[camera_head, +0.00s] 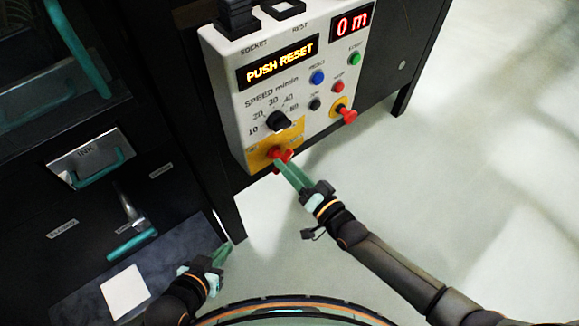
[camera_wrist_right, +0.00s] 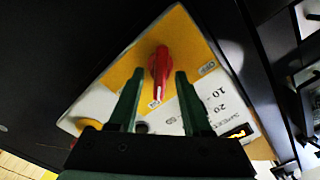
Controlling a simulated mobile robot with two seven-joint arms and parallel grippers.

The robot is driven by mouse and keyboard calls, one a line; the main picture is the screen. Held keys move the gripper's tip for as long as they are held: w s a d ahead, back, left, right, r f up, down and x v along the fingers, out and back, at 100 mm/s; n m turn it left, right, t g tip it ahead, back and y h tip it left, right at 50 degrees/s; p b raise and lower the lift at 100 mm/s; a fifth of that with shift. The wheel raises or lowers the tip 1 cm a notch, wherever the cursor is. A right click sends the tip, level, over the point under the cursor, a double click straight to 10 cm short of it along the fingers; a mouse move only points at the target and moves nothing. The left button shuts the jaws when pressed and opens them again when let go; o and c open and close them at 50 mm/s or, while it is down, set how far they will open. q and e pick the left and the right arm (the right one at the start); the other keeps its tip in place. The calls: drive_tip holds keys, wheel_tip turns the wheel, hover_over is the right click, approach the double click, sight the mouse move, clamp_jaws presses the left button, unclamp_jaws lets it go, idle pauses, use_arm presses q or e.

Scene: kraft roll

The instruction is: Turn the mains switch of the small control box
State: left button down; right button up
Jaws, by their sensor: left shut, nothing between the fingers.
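The small control box (camera_head: 232,62) is white and stands at the top centre of the head view. Its mains switch (camera_head: 281,155) is a red knob on a yellow plate at the box's lower edge. In the right wrist view the red switch (camera_wrist_right: 160,64) stands ahead between the fingertips, its handle pointing down the picture. My right gripper (camera_head: 287,172) is open, with its green fingers at the switch; the wrist view shows a gap on both sides of it. My left gripper (camera_head: 220,257) is shut and empty, low at left in the head view.
The box also carries a black speed knob (camera_head: 278,121), a red emergency button (camera_head: 348,115), small coloured buttons and a lit "PUSH RESET" display (camera_head: 277,66). Dark drawers with green handles (camera_head: 103,168) stand at the left. The pale floor (camera_head: 480,190) at right is clear.

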use_arm(q)
drive_tip(key=shift+d+r+p, duration=0.15)
drive_tip(key=shift+r+p, duration=0.55)
drive_tip(key=shift+p, duration=0.2)
use_arm(e)
drive_tip(key=v, duration=1.2)
drive_tip(key=shift+s+d, duration=0.15)
drive_tip(key=shift+s, duration=0.05)
use_arm(q)
drive_tip(key=shift+w, duration=0.1)
use_arm(e)
drive_tip(key=s+d+f+n+g+h, duration=0.4)
drive_tip(key=s+f+g+h, duration=0.1)
drive_tip(key=s+h, duration=0.2)
use_arm(q)
drive_tip(key=s+a+r+p, duration=0.1)
drive_tip(key=a+r+p, duration=0.2)
drive_tip(key=r+p, duration=0.8)
drive_tip(key=p, duration=0.4)
drive_tip(key=shift+s+r+n+y+p, duration=0.3)
drive_tip(key=shift+r+y+p, duration=0.05)
drive_tip(key=shift+y, duration=0.05)
use_arm(e)
drive_tip(key=s+d+r+h, duration=0.1)
drive_tip(key=d+r, duration=0.2)
drive_tip(key=r, duration=0.8)
drive_tip(key=shift+s+d+r, duration=0.15)
drive_tip(key=shift+s+d, duration=0.25)
